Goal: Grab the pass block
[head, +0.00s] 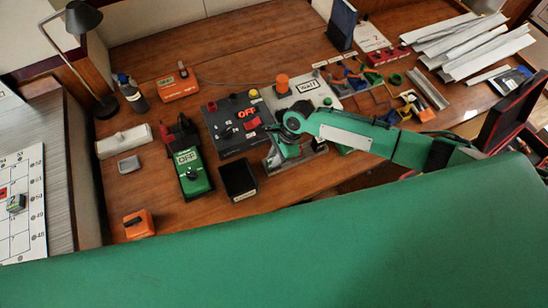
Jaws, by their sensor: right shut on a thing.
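My right gripper (276,158) comes in from the right on a green arm and points down over the bench. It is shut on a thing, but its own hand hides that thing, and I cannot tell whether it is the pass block. The gripper is beside a grey metal plate (314,153), just right of the black panel marked OFF (229,141). I cannot make out a block labelled pass anywhere. My left gripper is not in view.
An open black box (239,181) and a green OFF device (191,172) stand left of the gripper. A WAIT panel (313,90) with an orange knob is behind it. An orange switch box (138,223) is at the front left. Bare wood lies between them.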

